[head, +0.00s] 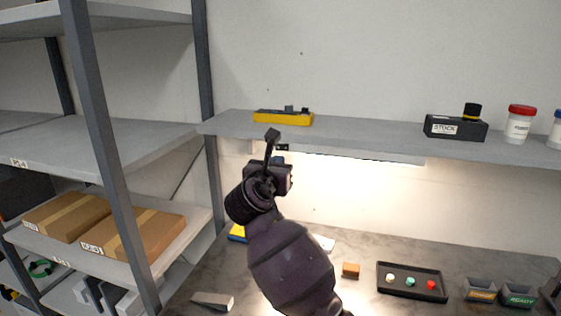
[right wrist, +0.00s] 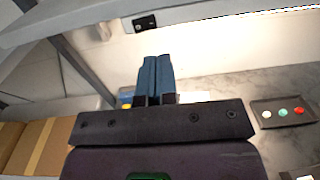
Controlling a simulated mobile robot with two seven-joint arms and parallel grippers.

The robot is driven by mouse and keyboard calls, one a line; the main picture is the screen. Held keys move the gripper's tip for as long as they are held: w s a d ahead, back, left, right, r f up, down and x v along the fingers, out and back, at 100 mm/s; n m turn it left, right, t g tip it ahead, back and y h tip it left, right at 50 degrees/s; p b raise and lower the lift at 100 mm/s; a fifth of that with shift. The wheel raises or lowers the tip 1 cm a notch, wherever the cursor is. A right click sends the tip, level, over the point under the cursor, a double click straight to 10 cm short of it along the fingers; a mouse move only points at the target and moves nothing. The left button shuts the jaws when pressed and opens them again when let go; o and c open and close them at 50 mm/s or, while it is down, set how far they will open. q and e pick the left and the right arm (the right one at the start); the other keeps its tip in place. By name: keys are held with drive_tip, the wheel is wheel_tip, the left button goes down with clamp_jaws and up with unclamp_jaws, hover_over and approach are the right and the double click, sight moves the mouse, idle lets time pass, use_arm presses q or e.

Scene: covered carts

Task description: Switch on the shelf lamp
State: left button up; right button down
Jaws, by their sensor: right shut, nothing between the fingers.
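The shelf lamp (head: 350,154) is a thin strip under the front shelf, and a bright glow spreads over the wall below it. Its small black switch (head: 282,147) sits under the shelf at the left end of the strip; it also shows in the right wrist view (right wrist: 144,23). My right gripper (head: 281,160) is just below the switch in the head view, largely hidden by its own wrist. In the right wrist view its blue fingers (right wrist: 155,58) are together and empty, pointing towards the switch, with a visible gap. My left gripper is out of view.
A yellow-and-black tool (head: 283,118), a black block (head: 456,128) and a red-lidded jar (head: 519,124) stand on the shelf (head: 370,138). Below, a black tray (head: 411,293) holds three coloured knobs. A rack with cardboard boxes (head: 132,232) is at left.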

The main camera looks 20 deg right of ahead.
drive_tip(key=shift+s+d+b+v, duration=0.1)
drive_tip(key=shift+d+b+v, duration=0.05)
drive_tip(key=shift+v, duration=1.15)
drive_tip(key=shift+s+d+b+v, duration=0.1)
drive_tip(key=shift+d+b+v, duration=0.05)
drive_tip(key=shift+v, duration=1.15)
drive_tip(key=shift+f, duration=0.1)
